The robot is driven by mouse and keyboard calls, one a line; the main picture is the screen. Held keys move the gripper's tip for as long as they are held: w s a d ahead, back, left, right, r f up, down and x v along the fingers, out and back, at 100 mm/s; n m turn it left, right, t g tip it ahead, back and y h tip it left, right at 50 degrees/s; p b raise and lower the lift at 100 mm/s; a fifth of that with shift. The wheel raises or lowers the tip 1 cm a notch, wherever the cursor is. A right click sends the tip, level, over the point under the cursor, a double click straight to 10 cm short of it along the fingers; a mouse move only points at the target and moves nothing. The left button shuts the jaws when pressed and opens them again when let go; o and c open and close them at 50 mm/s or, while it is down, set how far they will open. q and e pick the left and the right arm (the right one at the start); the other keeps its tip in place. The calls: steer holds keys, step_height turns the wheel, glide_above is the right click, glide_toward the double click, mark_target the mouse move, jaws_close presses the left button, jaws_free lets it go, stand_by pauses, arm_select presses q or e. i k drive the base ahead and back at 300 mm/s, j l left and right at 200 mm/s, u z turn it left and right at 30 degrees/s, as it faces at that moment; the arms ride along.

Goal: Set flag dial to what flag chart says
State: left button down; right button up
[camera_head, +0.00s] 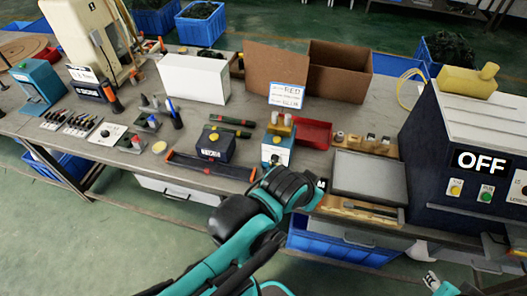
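A small white plate with a dark round knob (108,133) lies on the left part of the bench; it looks like a dial, but its marks are too small to read. A white card with blue edging (287,94) stands in front of the cardboard box; one line seems to read RED, the rest is unclear, and I cannot tell whether it is the flag chart. My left arm reaches up from the bottom over the bench's front edge. Its black wrist end (290,187) is near the blue-and-white box; its fingers cannot be made out.
A blue-and-white box with a yellow knob (277,150) and a dark box with a yellow button (215,142) stand mid-bench. A red tray (312,132), a grey plate (369,177) and a machine reading OFF (460,190) are right. Pens and small blocks crowd the left.

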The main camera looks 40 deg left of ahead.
mark_target(274, 158)
steer(key=u, duration=1.4)
